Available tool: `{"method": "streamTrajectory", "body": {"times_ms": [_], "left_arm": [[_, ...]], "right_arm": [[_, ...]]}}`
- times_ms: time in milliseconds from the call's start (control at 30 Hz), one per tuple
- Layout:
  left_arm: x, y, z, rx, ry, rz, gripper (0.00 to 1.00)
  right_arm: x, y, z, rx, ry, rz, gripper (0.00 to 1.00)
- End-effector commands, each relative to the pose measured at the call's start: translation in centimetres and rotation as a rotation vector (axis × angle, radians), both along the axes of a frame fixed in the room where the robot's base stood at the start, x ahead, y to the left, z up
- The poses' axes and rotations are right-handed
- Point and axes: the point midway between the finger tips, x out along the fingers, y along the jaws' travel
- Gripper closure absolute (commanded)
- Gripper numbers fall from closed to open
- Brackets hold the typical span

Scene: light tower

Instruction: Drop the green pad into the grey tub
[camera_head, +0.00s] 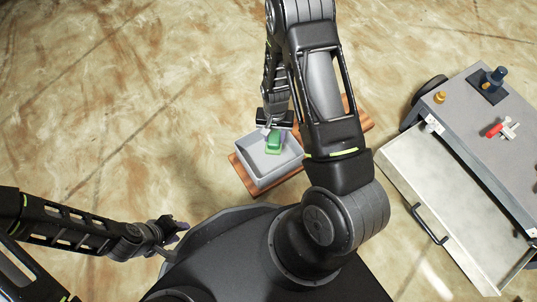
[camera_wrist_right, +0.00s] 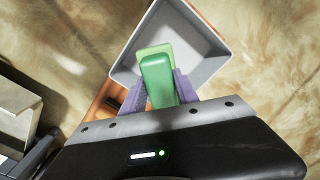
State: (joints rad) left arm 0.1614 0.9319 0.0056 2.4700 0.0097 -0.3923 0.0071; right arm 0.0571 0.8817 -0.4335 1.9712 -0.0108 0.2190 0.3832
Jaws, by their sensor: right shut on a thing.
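The grey tub (camera_head: 254,173) stands on a wooden board below my right arm, and it also shows in the right wrist view (camera_wrist_right: 205,48). The green pad (camera_wrist_right: 157,78) is between the fingers of my right gripper (camera_wrist_right: 160,92), which is shut on it. In the head view the green pad (camera_head: 273,142) appears over the inside of the tub, and its height above the tub floor is hard to tell. My left gripper (camera_head: 176,229) is at the lower left, away from the tub, and its fingers are too small to read.
The wooden board (camera_head: 240,172) extends under the tub and behind my right arm. A grey cabinet (camera_head: 462,110) at the right has an open drawer (camera_head: 425,190) and carries a red-handled part (camera_head: 494,130) and a dark blue knob (camera_head: 498,74). The floor at left is clear.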

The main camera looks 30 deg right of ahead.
Motion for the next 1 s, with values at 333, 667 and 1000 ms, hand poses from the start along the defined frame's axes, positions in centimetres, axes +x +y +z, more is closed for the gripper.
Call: {"method": "streamTrajectory", "body": {"times_ms": [333,667,1000], "left_arm": [[0.6,0.0,-3.7,0.001,-0.011,0.007,0.66],[0.8,0.1,-4.3,-0.002,-0.012,0.008,0.66],[0.8,0.0,-4.3,-0.002,-0.012,0.008,0.66]], "right_arm": [[0.0,0.0,-4.3,0.0,0.0,0.0,1.0],[0.0,0.0,-5.4,0.0,0.0,0.0,1.0],[0.0,0.0,-5.3,0.0,0.0,0.0,0.51]]}}
